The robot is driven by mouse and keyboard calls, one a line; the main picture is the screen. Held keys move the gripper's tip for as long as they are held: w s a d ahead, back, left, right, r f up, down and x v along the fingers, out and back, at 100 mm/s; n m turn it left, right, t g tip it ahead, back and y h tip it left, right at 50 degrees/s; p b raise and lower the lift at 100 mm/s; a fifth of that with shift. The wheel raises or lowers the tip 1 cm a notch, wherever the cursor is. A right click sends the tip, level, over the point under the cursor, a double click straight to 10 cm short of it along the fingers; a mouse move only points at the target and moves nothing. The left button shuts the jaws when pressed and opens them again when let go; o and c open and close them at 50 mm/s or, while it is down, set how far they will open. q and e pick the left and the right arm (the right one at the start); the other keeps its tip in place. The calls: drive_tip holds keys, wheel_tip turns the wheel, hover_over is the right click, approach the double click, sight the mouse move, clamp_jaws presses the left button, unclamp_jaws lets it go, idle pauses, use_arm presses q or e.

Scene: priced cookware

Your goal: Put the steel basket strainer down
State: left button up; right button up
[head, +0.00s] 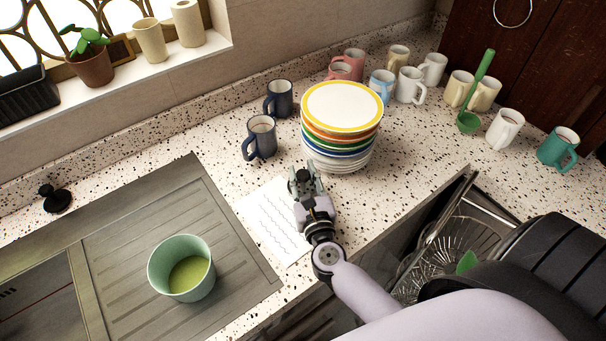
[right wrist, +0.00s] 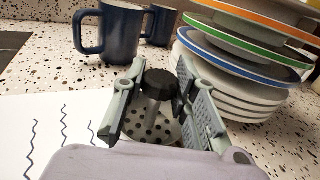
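The steel basket strainer (right wrist: 158,129) shows in the right wrist view as a perforated steel disc with a post and a black knob (right wrist: 160,84) on top. It looks upright. My right gripper (right wrist: 161,75) has a finger on each side of the knob and appears shut on it. In the head view the right gripper (head: 304,172) is low over the counter (head: 105,172), just in front of the plate stack, and mostly hides the strainer. I cannot tell whether the strainer's base touches the counter. My left gripper is not in view.
A plate stack (head: 342,105) stands just beyond the right gripper, with dark blue mugs (head: 262,137) to its left. A paper sheet (head: 268,222) lies left of my arm. A green pot (head: 182,268) stands on the drainboard (head: 110,235). Counter left of the mugs is clear.

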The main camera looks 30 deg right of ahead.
drive_tip(key=o, duration=0.5)
drive_tip(key=shift+c, duration=0.2)
